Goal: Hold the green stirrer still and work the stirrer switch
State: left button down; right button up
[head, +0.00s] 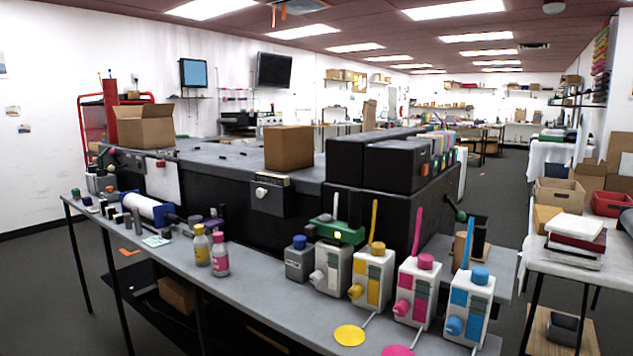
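The likely green stirrer is a green block (343,236) on top of a white bottle (333,262) on the grey bench, right of centre. A small bright yellow spot shows on the green block's front; I cannot tell whether it is the stirrer switch. The bottle stands upright between a small grey bottle with a blue cap (299,260) and a white bottle with a yellow cap (372,280). Neither of my grippers shows in the head view, and nothing is seen touching the green block.
White bottles with pink (415,292) and blue (467,306) caps stand further right. Yellow (349,335) and pink (398,351) discs lie in front. Small yellow (201,246) and pink (220,256) bottles stand left. A large dark machine (281,224) rises behind. The bench front between is clear.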

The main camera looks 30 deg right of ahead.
aim_at(311, 231)
jog(key=i, duration=0.5)
jog(key=z, duration=0.85)
